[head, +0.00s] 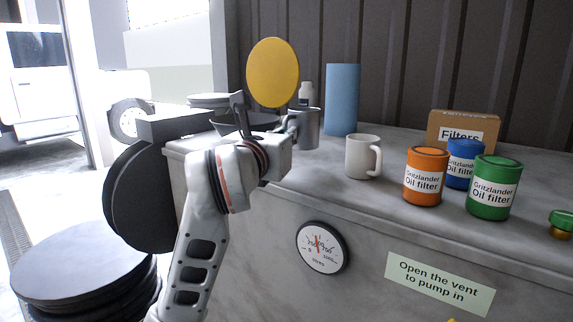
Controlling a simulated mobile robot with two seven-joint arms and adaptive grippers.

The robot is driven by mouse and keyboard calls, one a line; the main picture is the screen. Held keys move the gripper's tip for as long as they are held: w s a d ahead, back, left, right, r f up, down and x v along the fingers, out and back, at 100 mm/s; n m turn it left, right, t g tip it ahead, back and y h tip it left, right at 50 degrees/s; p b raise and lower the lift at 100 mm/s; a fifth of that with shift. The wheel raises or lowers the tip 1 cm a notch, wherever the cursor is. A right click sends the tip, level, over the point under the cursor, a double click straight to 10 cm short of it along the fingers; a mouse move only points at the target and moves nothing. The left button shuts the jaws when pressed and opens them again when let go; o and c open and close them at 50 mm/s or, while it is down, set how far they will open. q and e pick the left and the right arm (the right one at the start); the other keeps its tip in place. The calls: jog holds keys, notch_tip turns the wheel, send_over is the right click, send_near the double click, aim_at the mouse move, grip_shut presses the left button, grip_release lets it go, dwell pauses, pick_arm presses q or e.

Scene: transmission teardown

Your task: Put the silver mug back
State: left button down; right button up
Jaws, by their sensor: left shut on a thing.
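The silver mug (309,130) is a plain grey metal cylinder near the back left of the counter, in the head view. My left gripper (290,121) reaches in from the left and is shut on the mug's left side. My own wrist hides part of the grip. The mug looks upright; I cannot tell whether its base touches the counter. My right gripper is not in view.
A white mug (361,157) stands right of the silver mug. Orange (425,177), blue (465,150) and green (493,188) oil filter cans and a Filters box (463,128) stand further right. A blue cylinder (343,100) and yellow disc (273,72) are behind.

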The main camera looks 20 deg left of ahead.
pick_arm(q)
jog(key=shift+f, duration=0.55)
notch_tip(320, 180, down, 4)
jog(key=shift+f+b, duration=0.1)
jog(key=shift+b, duration=0.5)
jog(key=shift+f, duration=0.15)
jog(key=c, duration=2.2)
grip_release()
